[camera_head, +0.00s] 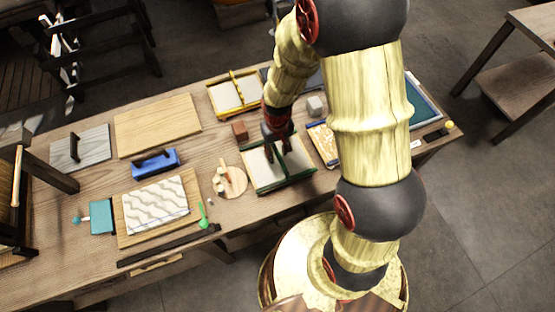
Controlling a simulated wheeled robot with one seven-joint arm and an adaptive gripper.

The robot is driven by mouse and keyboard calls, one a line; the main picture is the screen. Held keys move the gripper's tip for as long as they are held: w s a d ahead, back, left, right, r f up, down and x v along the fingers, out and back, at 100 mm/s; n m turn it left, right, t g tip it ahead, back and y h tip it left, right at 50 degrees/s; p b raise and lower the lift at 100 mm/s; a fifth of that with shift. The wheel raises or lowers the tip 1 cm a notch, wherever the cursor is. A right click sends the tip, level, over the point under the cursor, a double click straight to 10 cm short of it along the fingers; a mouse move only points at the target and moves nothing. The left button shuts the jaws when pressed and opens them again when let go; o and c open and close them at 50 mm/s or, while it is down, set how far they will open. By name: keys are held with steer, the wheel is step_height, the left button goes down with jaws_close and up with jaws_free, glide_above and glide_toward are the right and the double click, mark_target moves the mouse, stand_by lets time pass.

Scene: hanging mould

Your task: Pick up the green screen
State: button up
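The green screen (267,188) is a dark green frame with pale panels and a green bar across its middle. It lies on the wooden table near the front edge, in the centre of the view. My gripper (278,153) is over its back part, pointing down. Its two dark fingers are apart, one on each side of the middle bar. The gripper looks open; whether the fingertips touch the screen I cannot tell. The gripper and wrist hide the back of the frame.
A yellow-framed screen (226,107) lies behind, and a blue-framed one (424,113) lies right, partly behind my arm. Left are boards and a blue tool (155,163).

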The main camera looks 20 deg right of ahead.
steer(key=shift+f, duration=0.95)
steer(key=shift+c, duration=0.4)
jaws_close()
